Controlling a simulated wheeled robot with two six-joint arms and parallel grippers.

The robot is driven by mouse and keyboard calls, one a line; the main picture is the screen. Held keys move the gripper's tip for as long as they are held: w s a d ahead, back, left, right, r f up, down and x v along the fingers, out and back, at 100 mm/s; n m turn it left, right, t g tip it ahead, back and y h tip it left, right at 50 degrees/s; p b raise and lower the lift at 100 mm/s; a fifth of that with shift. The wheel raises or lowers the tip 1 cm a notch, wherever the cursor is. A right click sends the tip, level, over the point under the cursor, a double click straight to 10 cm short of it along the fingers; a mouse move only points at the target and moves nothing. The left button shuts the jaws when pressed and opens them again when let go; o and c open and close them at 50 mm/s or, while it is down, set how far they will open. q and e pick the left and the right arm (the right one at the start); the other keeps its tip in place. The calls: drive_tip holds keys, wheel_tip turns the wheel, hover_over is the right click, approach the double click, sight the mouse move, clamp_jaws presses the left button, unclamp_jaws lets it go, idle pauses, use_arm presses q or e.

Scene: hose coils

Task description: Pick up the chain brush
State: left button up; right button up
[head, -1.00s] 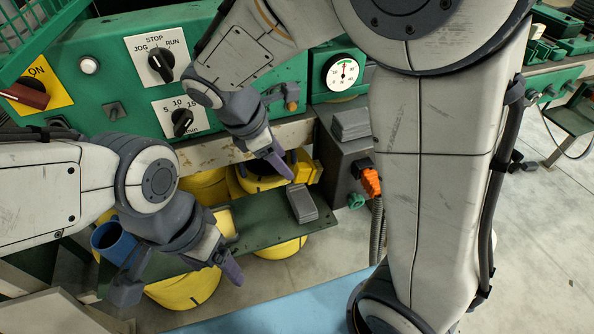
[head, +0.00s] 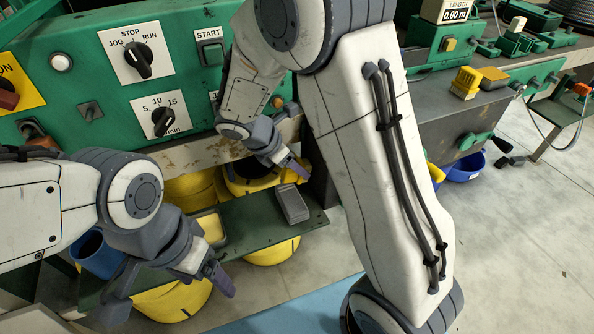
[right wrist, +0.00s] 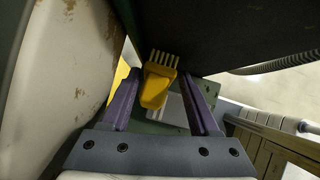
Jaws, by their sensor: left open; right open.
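The chain brush (right wrist: 157,86) shows in the right wrist view as a yellow handle with pale bristles at its far end. It lies between the two purple fingers of my right gripper (right wrist: 162,77), which is open. Whether the fingers touch it I cannot tell. In the head view my right gripper (head: 291,165) is beside the edge of the bench, above the green shelf, and my own arm hides part of that area. My left gripper (head: 216,278) is open and empty over the left part of the shelf, with one purple finger clearly visible.
The green shelf (head: 255,225) carries a grey block (head: 291,204). Yellow coils (head: 172,300) sit below it. A blue cup (head: 97,254) is beside my left arm. The green control panel (head: 90,85) stands behind. Open floor (head: 520,250) lies to the right.

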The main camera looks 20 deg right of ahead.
drive_tip(key=shift+d+f, duration=0.15)
drive_tip(key=shift+f, duration=0.05)
clamp_jaws()
drive_tip(key=s+a+r, duration=0.1)
drive_tip(key=a+r, duration=0.3)
drive_tip(key=a, duration=0.3)
drive_tip(key=s+a+r, duration=0.2)
drive_tip(key=a+r, duration=0.2)
drive_tip(key=a, duration=0.2)
drive_tip(key=shift+a, duration=0.4)
drive_tip(key=shift+s, duration=0.1)
drive_tip(key=shift+c, duration=1.6)
unclamp_jaws()
clamp_jaws()
